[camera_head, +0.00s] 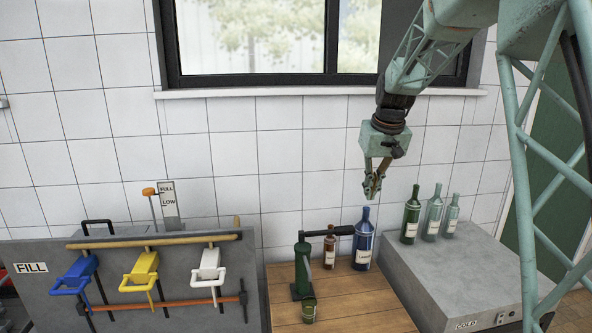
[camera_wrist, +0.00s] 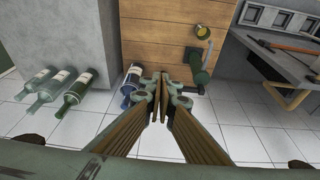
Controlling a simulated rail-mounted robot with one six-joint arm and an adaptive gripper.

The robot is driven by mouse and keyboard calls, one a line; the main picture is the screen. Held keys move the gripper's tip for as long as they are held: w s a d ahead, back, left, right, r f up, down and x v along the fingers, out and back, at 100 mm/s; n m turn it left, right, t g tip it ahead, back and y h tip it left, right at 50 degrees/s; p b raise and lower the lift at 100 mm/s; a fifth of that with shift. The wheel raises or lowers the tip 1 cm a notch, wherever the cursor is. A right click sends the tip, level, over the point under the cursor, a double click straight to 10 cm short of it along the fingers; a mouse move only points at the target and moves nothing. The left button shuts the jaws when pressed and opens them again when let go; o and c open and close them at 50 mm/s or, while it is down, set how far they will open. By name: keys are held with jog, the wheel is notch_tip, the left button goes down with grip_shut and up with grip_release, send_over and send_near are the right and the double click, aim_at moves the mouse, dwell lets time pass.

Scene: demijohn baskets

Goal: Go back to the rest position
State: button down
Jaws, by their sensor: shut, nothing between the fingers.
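My gripper (camera_head: 372,196) hangs from my arm, pointing down, with its fingers shut and nothing between them. In the head view it is just above the neck of the blue bottle (camera_head: 363,240), which stands upright on the wooden counter (camera_head: 350,311). The wrist view looks down past my gripper (camera_wrist: 161,82) to the wooden counter (camera_wrist: 160,46). There the blue bottle (camera_wrist: 131,82) shows to the left of the fingertips, partly hidden by a finger.
A green hand-lever device (camera_head: 303,264) and a small brown bottle (camera_head: 330,248) stand near the blue bottle. Several green bottles (camera_head: 411,216) stand on the grey block (camera_head: 423,275) at right. A grey FILL panel (camera_head: 30,294) with coloured handles stands at left. The window sill (camera_head: 260,93) is behind.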

jog(key=s+a+r+b, duration=0.1)
jog(key=s+r, duration=0.2)
jog(key=s, duration=0.7)
jog(key=s+r+b, duration=0.1)
jog(key=s+r, duration=0.2)
jog(key=s, duration=0.7)
jog(key=s+a+r+b, duration=0.1)
jog(key=s+r, duration=0.2)
jog(key=s, duration=0.8)
jog(key=s+f+b, duration=0.1)
jog(key=s+f, duration=0.3)
jog(key=s, duration=1.1)
jog(key=s+f+m+b, duration=0.1)
jog(key=s+f, duration=0.3)
jog(key=s, duration=1.1)
jog(key=shift+a+f+b, duration=0.2)
jog(key=shift+a+b, duration=0.1)
jog(key=shift+b, duration=0.4)
